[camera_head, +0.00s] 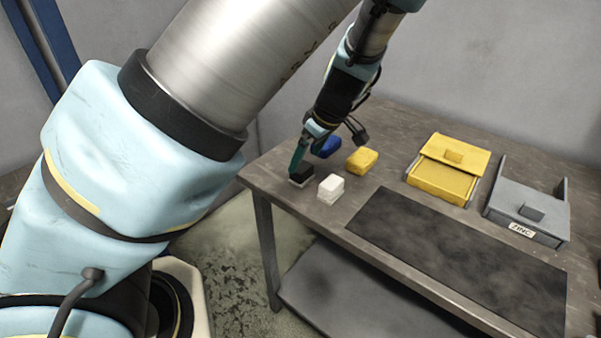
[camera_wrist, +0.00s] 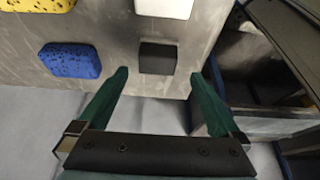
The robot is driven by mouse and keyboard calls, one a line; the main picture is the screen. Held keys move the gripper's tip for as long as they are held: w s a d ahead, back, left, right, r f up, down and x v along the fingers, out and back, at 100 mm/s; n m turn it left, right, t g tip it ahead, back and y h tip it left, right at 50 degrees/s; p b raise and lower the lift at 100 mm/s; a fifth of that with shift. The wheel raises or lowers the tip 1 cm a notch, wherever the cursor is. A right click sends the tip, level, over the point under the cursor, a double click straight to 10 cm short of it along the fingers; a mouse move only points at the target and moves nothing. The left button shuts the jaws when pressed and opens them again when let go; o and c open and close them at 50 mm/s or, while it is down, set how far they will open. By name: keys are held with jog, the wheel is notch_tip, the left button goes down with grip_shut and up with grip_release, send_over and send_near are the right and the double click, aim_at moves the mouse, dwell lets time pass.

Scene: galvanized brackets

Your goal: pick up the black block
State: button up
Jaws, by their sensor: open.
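The black block (camera_head: 301,175) sits on the table near its left corner. In the wrist view the black block (camera_wrist: 158,58) lies ahead of the fingertips, a little above the line between them. My gripper (camera_head: 297,165) is open, with its green fingers close above the black block. In the wrist view my gripper (camera_wrist: 160,73) shows both fingers apart with nothing between their green lengths. I cannot tell whether a finger touches the block.
A white block (camera_head: 331,188) stands just right of the black block. A blue block (camera_head: 326,147) and a yellow block (camera_head: 362,160) lie behind. A yellow box (camera_head: 441,183), a grey box labelled ZINC (camera_head: 527,208) and a dark mat (camera_head: 460,257) occupy the table's right part.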

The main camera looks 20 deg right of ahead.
aim_at(302, 167)
jog(key=shift+d+p+x, duration=0.2)
jog(key=shift+p+x, duration=0.65)
jog(key=shift+x, duration=1.85)
jog(key=shift+w, duration=0.15)
jog(key=c, duration=1.3)
notch_tip(302, 167, up, 10)
jog(key=shift+r+b, duration=0.1)
jog(key=shift+b, duration=0.8)
jog(key=o, duration=0.9)
jog(key=shift+c, duration=0.2)
jog(key=c, duration=0.7)
